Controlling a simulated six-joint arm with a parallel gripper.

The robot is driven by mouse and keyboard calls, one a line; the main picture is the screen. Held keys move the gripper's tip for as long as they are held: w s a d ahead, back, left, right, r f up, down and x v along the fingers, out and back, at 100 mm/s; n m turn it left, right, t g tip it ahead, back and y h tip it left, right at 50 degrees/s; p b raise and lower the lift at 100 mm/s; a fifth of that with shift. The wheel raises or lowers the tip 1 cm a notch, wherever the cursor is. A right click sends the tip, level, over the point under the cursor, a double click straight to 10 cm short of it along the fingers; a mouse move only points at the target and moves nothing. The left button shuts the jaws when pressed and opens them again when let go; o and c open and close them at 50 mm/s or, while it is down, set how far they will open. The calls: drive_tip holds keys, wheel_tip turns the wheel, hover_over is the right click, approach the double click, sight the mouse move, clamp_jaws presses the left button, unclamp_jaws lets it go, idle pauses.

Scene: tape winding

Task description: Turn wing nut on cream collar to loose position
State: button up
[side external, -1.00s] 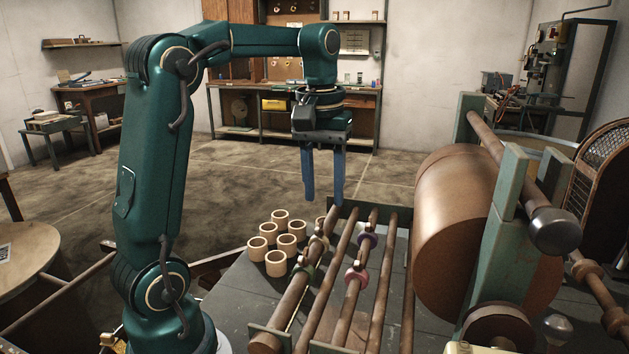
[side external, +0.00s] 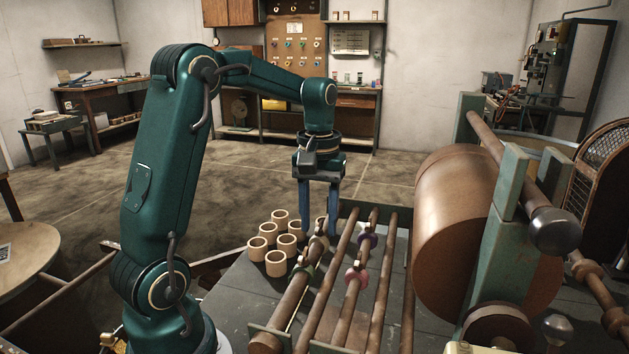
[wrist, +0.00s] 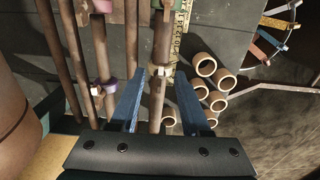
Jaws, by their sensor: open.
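The cream collar (side external: 318,241) sits on the left rod of the rack, near its far end. In the wrist view the cream collar (wrist: 157,85) lies between my fingers, with a small pale wing nut (wrist: 160,71) on it. My gripper (side external: 320,230) points down just over that collar, its two blue fingers open on either side of the rod. The gripper also shows open in the wrist view (wrist: 161,74), with a gap between each finger and the nut. The nut's exact angle is too small to tell.
A green collar (side external: 303,274) sits nearer on the same rod. A pink collar (side external: 356,275) and a purple collar (side external: 368,240) are on a neighbouring rod. Several cream rings (side external: 275,263) stand left of the rack. A large brown drum (side external: 455,230) is at the right.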

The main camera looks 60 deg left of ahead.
clamp_jaws()
drive_tip(key=n, duration=0.4)
drive_tip(key=shift+d+n, duration=0.1)
drive_tip(key=shift+n, duration=0.3)
drive_tip(key=n, duration=0.4)
drive_tip(key=shift+w+n, duration=0.15)
drive_tip(key=shift+n, duration=0.15)
drive_tip(key=n, duration=0.4)
drive_tip(key=shift+w+n, duration=0.15)
drive_tip(key=shift+n, duration=1.95)
